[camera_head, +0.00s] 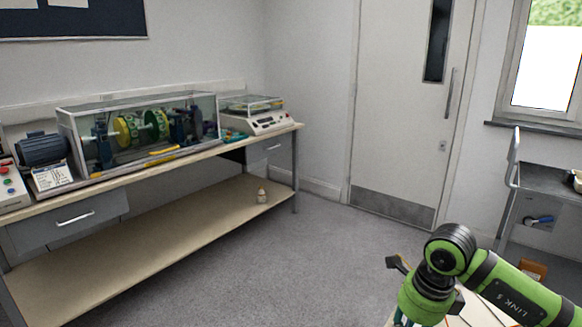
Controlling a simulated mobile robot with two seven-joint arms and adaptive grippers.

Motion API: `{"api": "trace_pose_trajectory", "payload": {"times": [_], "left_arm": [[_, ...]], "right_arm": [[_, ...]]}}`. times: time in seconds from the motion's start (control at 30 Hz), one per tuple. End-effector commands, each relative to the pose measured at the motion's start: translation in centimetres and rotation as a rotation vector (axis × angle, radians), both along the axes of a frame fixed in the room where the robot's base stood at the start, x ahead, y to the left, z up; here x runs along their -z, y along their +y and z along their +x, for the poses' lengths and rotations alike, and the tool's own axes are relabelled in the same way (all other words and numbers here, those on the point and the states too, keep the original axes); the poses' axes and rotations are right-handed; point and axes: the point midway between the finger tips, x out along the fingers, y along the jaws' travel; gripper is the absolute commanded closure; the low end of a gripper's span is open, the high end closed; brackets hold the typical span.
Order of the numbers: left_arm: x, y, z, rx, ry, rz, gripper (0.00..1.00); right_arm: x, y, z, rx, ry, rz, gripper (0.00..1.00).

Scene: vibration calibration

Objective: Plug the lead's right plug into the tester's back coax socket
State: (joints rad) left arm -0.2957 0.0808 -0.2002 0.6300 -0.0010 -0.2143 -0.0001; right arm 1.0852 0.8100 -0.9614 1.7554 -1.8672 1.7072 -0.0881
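I cannot make out the lead, its right plug, the tester or its back coax socket in this view. My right arm (430,285), green and black, comes in from the right at the bottom, above a pale surface (478,306) cut by the lower edge. A small dark angular piece (398,263) juts out left of the wrist; I cannot tell whether it is part of the gripper. The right gripper's fingertips cannot be made out, so its opening and anything in it are hidden. My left gripper is not in view.
A long bench (180,166) on the left bears a clear-cased rotor rig (140,133), a motor (42,148) and a white instrument (262,122). A door (400,110) stands behind. A grey cart (548,178) is at the right. The middle floor (270,262) is clear.

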Motion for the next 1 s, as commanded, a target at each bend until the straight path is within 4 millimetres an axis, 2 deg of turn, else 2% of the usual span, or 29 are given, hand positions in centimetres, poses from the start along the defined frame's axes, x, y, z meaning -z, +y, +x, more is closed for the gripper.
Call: {"api": "trace_pose_trajectory", "payload": {"times": [1.0], "left_arm": [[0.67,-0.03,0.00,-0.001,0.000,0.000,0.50]], "right_arm": [[0.36,0.02,-0.03,0.000,0.001,-0.003,1.00]]}}
